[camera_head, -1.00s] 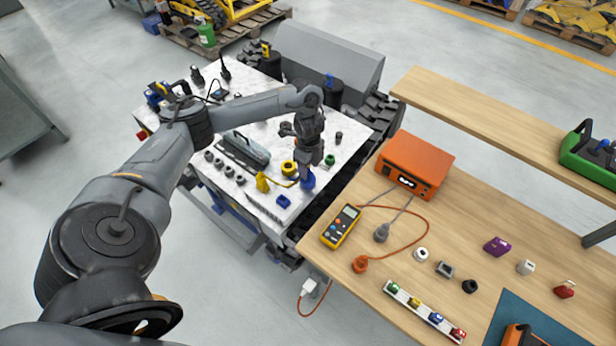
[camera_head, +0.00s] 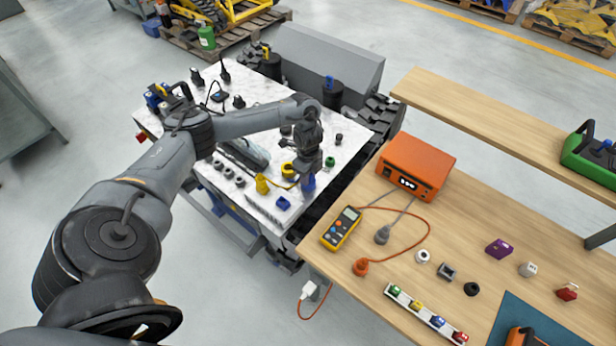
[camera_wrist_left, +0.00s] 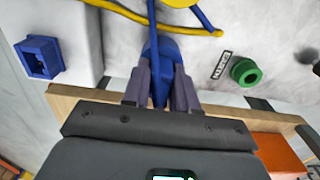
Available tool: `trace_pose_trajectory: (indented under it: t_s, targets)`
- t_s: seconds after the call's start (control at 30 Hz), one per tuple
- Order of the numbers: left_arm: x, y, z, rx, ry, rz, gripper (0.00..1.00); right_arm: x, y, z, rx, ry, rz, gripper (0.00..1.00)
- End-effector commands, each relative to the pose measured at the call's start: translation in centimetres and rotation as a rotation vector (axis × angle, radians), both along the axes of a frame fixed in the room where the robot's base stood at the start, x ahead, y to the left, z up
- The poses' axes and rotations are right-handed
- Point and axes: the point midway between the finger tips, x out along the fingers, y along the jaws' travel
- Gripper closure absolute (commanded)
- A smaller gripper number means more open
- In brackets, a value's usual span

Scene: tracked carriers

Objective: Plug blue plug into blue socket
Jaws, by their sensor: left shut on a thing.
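The blue plug (camera_head: 308,183) is in my left gripper (camera_head: 307,175), over the right front part of the white table. In the left wrist view, the fingers (camera_wrist_left: 161,92) are shut on both sides of the blue plug (camera_wrist_left: 160,50), and a blue cord runs up from it. The blue socket (camera_head: 283,203) is a square block with an opening, at the table's front edge. In the left wrist view the blue socket (camera_wrist_left: 38,58) lies left of the plug, clearly apart from it. My right gripper is out of view.
A yellow plug (camera_head: 262,184) and yellow ring (camera_head: 288,170) are close left of the gripper. A green round socket (camera_head: 330,161) is to its right. A wooden bench with an orange box (camera_head: 414,165) and a multimeter (camera_head: 341,228) stands at right.

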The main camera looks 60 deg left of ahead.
Motion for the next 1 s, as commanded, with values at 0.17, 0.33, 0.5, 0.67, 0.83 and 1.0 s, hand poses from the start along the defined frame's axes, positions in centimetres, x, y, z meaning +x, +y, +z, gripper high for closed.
trace_pose_trajectory:
  t_s: [0.17, 0.33, 0.5, 0.67, 0.83, 1.0]
  targets:
    - [0.0, 0.0, 0.1, 0.0, -0.001, 0.0, 1.0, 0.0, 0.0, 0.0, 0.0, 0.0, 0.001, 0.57]
    - [0.1, 0.0, 0.7, 0.0, -0.002, 0.0, 1.0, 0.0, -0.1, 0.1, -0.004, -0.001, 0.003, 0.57]
    - [0.1, 0.1, 2.2, 0.001, -0.004, 0.001, 1.0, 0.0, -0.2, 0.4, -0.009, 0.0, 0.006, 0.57]
    - [0.2, -0.2, 4.8, -0.001, -0.004, -0.002, 1.0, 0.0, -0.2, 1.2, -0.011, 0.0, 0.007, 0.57]
    - [0.8, -3.6, 6.9, -0.001, -0.004, -0.006, 1.0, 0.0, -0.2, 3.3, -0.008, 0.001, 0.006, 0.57]
    - [1.3, -6.9, 8.9, 0.0, -0.003, -0.006, 1.0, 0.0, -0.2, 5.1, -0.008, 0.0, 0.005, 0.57]
